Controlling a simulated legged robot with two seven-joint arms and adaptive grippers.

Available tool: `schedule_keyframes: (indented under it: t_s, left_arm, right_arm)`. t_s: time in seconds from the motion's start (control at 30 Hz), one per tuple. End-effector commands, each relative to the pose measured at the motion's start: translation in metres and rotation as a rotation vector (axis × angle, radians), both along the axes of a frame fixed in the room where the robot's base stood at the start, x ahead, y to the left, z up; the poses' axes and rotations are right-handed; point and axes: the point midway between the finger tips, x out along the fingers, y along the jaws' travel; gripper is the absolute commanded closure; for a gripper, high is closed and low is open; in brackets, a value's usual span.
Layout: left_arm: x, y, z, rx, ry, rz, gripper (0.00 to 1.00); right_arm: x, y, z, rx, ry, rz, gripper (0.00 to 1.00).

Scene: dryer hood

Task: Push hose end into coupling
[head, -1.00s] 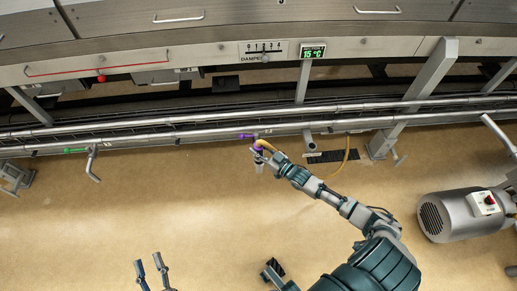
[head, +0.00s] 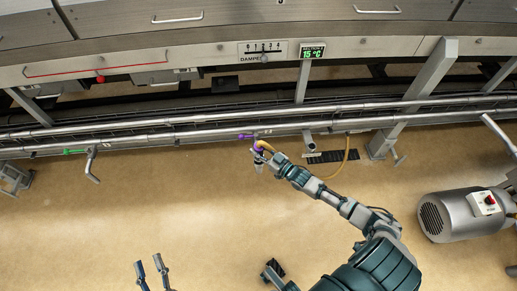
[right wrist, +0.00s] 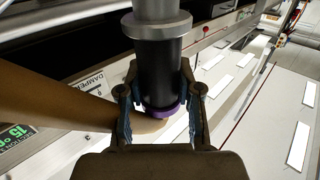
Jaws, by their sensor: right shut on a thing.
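My right gripper (head: 261,158) reaches up to the pipe rail and is shut on the black hose end (right wrist: 160,75). In the right wrist view both fingers flank this black sleeve, which has a purple ring (right wrist: 165,112) at one end. A grey flanged metal piece (right wrist: 157,22) meets its other end; I cannot tell whether it belongs to the hose or the coupling. The tan hose (right wrist: 50,95) bends away from the purple-ring end. A purple lever (head: 246,136) sits on the rail just above; any coupling there is not clearly seen. My left gripper (head: 152,272) is open and empty, low in the head view.
A green lever (head: 74,151) with a bent grey pipe stub (head: 92,166) is at left. Another stub (head: 309,141) and a dark floor grate (head: 334,156) lie right of my gripper. A grey motor (head: 462,213) stands at right.

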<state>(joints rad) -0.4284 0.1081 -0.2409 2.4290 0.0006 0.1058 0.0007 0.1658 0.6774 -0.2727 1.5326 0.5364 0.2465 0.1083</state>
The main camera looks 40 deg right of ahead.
Motion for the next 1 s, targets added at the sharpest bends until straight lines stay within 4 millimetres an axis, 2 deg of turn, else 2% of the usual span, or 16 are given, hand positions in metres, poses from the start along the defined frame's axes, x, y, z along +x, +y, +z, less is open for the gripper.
schedule_keyframes:
  t_s: [1.0]
  left_arm:
    - [0.000,0.000,-0.026,0.000,0.027,0.000,0.60]
  right_arm:
    - [0.000,0.000,-0.028,0.001,0.002,0.000,1.00]
